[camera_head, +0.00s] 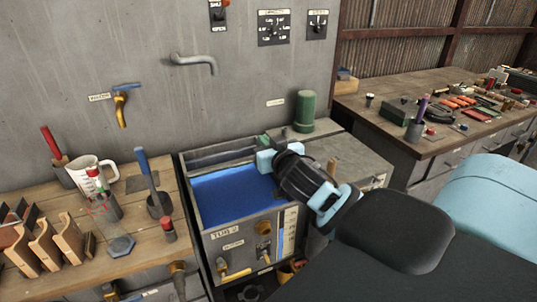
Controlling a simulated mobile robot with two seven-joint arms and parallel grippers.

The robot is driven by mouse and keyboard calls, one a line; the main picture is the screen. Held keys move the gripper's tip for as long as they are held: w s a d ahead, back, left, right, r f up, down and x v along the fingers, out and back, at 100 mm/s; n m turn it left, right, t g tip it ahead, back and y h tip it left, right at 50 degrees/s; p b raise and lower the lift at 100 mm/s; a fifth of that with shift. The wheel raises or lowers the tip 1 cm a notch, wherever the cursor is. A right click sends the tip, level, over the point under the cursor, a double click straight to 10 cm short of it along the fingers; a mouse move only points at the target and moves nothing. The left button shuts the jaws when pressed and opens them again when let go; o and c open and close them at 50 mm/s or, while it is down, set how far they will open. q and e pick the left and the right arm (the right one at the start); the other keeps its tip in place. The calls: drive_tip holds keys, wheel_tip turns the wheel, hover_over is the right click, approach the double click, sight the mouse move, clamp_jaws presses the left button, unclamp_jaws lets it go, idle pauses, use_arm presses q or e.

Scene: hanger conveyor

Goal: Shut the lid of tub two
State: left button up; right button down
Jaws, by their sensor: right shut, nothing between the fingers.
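Tub two (232,238) is a grey metal tank with a "TUB 2" label on its front, standing in the middle of the view. Its top is uncovered and bright blue liquid (228,195) shows inside. A grey panel (222,156) lies along the tub's back edge; I cannot tell whether it is the lid. My right gripper (267,160) is shut and empty, with pale blue fingers over the tub's back right corner. A small green part (264,141) shows just behind the fingers. My gripper and arm hide the tub's right rim. My left gripper is out of view.
A wooden bench (140,238) with a white jug (88,174) and tools adjoins the tub on the left. A green cylinder (305,111) stands behind my gripper. A flat grey top (345,158) lies to the right, and a cluttered workbench (385,128) stands beyond it.

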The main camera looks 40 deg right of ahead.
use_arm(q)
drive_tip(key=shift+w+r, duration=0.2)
use_arm(e)
drive_tip(key=shift+s+a+f, duration=0.15)
drive_tip(key=shift+s+f, duration=0.2)
drive_tip(key=shift+f, duration=0.4)
drive_tip(key=shift+s+a+f, duration=0.1)
drive_tip(key=shift+s+f, duration=0.25)
drive_tip(key=shift+f, duration=0.4)
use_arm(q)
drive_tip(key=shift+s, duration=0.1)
